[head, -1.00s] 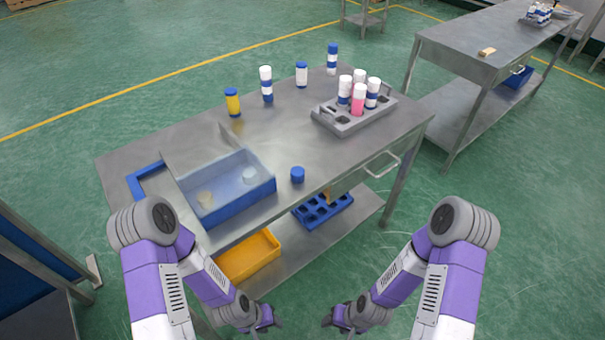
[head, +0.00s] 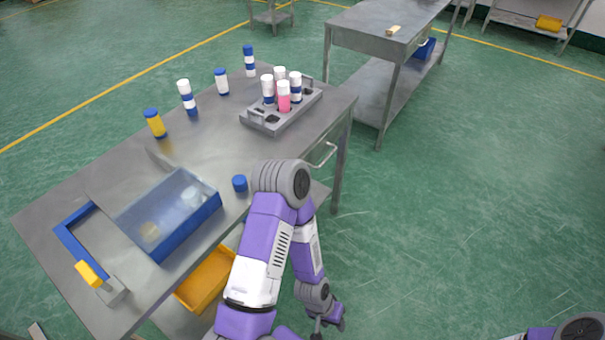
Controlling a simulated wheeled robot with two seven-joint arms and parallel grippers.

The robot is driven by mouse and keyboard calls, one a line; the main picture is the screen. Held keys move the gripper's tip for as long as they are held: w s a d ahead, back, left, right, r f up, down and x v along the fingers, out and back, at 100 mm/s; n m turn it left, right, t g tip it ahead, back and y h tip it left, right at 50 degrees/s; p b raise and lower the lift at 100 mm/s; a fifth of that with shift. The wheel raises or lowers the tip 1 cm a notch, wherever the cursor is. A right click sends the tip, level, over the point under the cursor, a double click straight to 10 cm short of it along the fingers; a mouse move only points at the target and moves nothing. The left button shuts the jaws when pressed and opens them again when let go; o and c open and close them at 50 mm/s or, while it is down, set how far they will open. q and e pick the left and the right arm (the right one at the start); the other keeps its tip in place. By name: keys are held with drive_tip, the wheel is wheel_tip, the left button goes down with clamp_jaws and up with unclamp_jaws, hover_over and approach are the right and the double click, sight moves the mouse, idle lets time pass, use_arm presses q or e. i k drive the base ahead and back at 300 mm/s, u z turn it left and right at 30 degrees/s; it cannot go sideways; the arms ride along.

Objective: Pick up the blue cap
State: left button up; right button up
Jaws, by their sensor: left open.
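The blue cap (head: 240,183) is a short round piece standing on the grey metal table near its front edge. It is just right of the blue-walled bin and left of my left arm's upper joint in the picture. My left gripper (head: 328,322) hangs low in front of the table, at the bottom of the view, well apart from the cap. It is open, and I see nothing in it. Only a bit of my right arm shows at the bottom right corner; its gripper is out of view.
The blue bin (head: 190,237) stands left of the cap. A grey rack (head: 262,122) with several bottles stands at the back right. Several more bottles (head: 155,123) stand along the far edge. A yellow tray (head: 207,280) lies below. The tabletop behind the cap is clear.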

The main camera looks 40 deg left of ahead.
sight(239, 183)
drive_tip(key=z, duration=0.25)
drive_tip(key=i, duration=0.95)
drive_tip(key=u, duration=3.55)
